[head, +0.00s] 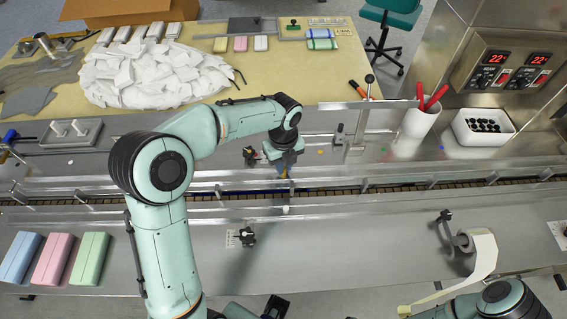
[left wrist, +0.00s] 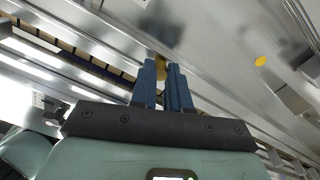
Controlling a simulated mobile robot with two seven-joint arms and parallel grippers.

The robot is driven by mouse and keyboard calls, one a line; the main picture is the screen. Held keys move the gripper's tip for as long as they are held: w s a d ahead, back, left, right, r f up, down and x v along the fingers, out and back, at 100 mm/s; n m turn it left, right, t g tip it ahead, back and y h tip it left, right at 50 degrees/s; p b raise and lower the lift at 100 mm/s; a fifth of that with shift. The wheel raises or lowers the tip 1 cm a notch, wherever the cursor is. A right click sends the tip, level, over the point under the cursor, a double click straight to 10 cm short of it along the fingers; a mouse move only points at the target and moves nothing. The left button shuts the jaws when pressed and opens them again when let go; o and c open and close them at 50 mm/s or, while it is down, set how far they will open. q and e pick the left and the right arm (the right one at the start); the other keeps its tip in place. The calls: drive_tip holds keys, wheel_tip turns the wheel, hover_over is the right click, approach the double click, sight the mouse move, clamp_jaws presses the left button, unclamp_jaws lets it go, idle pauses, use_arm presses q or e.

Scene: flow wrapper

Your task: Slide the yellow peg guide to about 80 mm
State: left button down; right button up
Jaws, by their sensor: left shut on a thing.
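My left gripper (head: 283,172) reaches down over the conveyor's far rail, with its blue fingers partly hidden by the wrist in the head view. In the left wrist view the two blue fingers (left wrist: 163,70) are close together, shut on a small yellow-brown peg. I take it to be the yellow peg guide (left wrist: 160,61); only its top shows between the fingertips. The rest of the guide is hidden by the fingers. I cannot read its position in millimetres.
Metal rails (head: 400,182) run along the conveyor on both sides of the gripper. A black knob (head: 249,154) stands just left of it, another black knob (head: 247,236) on the near deck. A white cup (head: 418,125) with red handles stands to the right.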

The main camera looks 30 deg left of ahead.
use_arm(q)
drive_tip(key=shift+w+r, duration=0.1)
drive_tip(key=shift+r, duration=0.05)
drive_tip(key=shift+w+a, duration=0.1)
drive_tip(key=shift+w, duration=0.05)
drive_tip(key=c, duration=1.1)
unclamp_jaws()
use_arm(e)
drive_tip(key=shift+w+r, duration=0.2)
drive_tip(key=shift+r, duration=0.25)
use_arm(q)
wheel_tip(320, 180, up, 13)
drive_tip(key=p, duration=0.2)
use_arm(e)
drive_tip(key=shift+w+r, duration=0.4)
drive_tip(key=shift+r, duration=0.2)
drive_tip(key=shift+w+r, duration=0.35)
drive_tip(key=shift+r, duration=0.25)
